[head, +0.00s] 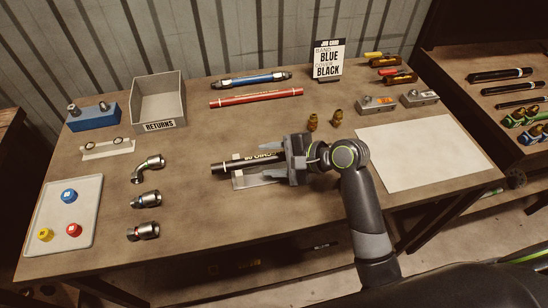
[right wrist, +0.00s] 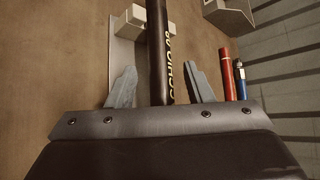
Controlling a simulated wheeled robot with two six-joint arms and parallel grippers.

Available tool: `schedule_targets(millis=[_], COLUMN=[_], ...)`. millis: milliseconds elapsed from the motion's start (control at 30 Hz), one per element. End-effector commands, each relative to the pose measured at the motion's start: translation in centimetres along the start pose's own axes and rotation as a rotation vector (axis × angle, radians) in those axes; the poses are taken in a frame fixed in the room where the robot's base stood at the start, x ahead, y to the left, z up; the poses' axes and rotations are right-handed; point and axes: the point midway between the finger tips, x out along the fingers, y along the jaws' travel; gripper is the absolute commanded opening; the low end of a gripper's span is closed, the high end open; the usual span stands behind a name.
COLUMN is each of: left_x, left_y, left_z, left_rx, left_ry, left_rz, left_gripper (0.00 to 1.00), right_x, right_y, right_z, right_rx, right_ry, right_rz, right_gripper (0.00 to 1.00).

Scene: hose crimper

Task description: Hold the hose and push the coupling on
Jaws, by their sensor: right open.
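A black hose (head: 222,168) with yellow lettering lies on a pale stand (head: 243,182) at the table's middle. In the right wrist view the hose (right wrist: 156,45) runs between the two fingers of my right gripper (right wrist: 158,80), which is open with a gap on each side. In the head view this gripper (head: 268,161) sits around the hose's right part, hiding its right end. Left of the hose lie metal couplings: an elbow (head: 149,168), a straight one (head: 147,199) and another (head: 144,231). My left gripper is not in view.
A job card (head: 327,62) reads BLUE and BLACK. A red hose (head: 256,97) and blue hose (head: 250,79) lie behind. A RETURNS bin (head: 159,101), blue block (head: 92,117) and tray with coloured caps (head: 84,195) are left. Brass fittings (head: 312,122) stand behind my gripper.

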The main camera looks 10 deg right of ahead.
Motion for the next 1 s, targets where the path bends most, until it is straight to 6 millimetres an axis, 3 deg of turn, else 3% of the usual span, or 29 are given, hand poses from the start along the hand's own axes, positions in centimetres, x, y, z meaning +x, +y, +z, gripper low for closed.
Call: schedule_targets(millis=[167, 700, 1000], left_x=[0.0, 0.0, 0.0], left_y=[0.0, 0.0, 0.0], left_z=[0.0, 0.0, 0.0], left_rx=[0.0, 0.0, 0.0], left_ry=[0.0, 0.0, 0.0], left_rz=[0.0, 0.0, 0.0], left_gripper=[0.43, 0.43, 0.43], right_x=[-0.9, -9.0, -11.5], right_y=[0.0, 0.1, 0.0], right_z=[-0.1, -0.1, -0.1], right_rx=[-0.002, -0.004, -0.002], right_ry=[0.003, 0.004, 0.002], right_rz=[0.0, 0.003, 0.001], right_gripper=[0.47, 0.47, 0.47])
